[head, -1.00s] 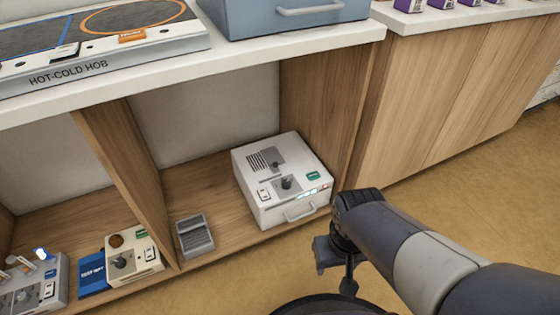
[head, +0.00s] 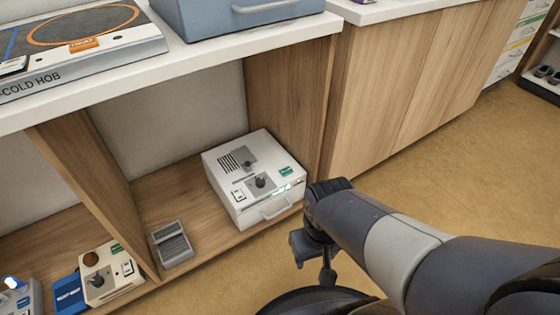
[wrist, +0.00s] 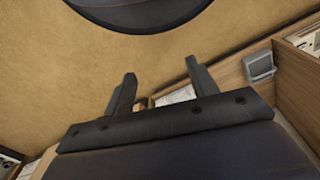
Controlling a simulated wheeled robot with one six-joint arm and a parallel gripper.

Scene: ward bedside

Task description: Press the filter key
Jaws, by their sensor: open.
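A white boxy machine (head: 222,202) stands in the right bay of the low wooden shelf. Its top has a slotted grille, a dark knob (head: 260,181), a small white switch (head: 238,194) and a green key or label (head: 286,171). Small lights and a handle show on its front. Lettering is too small to read, so I cannot tell which part is the filter key. My gripper shows in the wrist view (wrist: 160,85), open and empty, its two fingers apart. It points down over the floor, right of and in front of the machine, not touching it.
The white counter (head: 200,55) overhangs the bay. Open floor (head: 440,190) lies to the right.

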